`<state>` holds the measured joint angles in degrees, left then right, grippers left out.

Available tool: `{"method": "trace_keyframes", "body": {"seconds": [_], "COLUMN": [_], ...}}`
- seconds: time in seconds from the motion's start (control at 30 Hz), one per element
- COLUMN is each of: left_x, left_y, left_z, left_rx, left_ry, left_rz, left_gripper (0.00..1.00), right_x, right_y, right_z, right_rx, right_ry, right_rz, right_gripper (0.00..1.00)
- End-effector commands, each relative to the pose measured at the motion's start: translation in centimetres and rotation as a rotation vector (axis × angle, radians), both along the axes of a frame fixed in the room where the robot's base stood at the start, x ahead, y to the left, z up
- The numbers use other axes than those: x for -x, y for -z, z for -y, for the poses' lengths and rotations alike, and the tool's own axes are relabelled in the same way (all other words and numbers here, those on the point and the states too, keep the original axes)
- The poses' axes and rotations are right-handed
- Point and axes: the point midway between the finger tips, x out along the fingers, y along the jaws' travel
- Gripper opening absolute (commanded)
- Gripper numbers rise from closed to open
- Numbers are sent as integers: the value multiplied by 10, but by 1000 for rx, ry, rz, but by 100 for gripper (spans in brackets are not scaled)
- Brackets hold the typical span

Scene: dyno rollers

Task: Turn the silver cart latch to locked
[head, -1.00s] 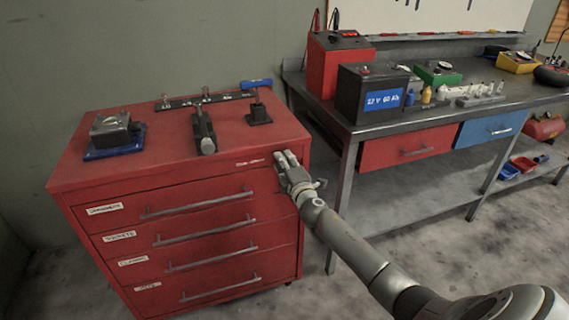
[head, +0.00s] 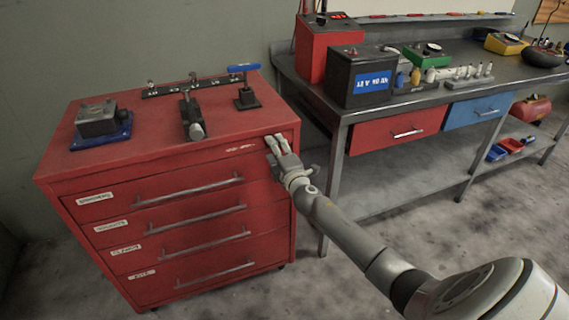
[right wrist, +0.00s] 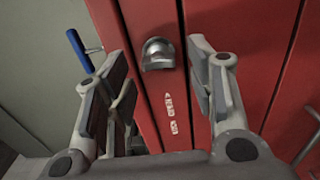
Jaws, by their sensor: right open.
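The silver latch (right wrist: 158,54) is a rounded metal knob on the red front of the tool cart (head: 110,165). It shows in the right wrist view, between my right gripper's fingers and apart from both. A white label (right wrist: 170,115) is beside it; I cannot tell whether the latch is locked. My right gripper (head: 276,145) is open and empty at the upper right of the cart's front, and it also shows in the right wrist view (right wrist: 156,62). In the head view it hides the latch. My left gripper is not in view.
On the cart top are a grey block on a blue base (head: 102,122), a black clamp-like device (head: 191,118) and a blue-handled tool (head: 245,90). A workbench (head: 425,100) with a black battery (head: 358,77) stands to the right. Bare floor lies in front.

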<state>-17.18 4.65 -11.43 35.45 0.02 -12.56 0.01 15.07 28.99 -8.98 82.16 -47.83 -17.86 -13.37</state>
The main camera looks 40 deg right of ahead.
Motion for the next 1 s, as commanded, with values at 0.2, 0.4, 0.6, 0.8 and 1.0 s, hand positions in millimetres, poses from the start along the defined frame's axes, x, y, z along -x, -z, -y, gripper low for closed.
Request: {"method": "trace_keyframes", "body": {"seconds": [0.2,0.4,0.6,0.8,1.0], "left_x": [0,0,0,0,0], "left_y": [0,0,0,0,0], "left_z": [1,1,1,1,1], "left_rx": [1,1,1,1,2], "left_ry": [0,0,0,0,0], "left_rz": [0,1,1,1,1], "left_gripper": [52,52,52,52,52], "right_x": [35,68,93,102,103], "right_y": [1,2,1,1,0], "right_z": [-9,-17,-22,-25,-25], "right_rx": [0,-1,-2,1,1], "right_ry": [-2,-1,0,0,0], "right_rz": [-2,-3,-3,-2,-1], "right_gripper": [50,50,50,50,50]}}
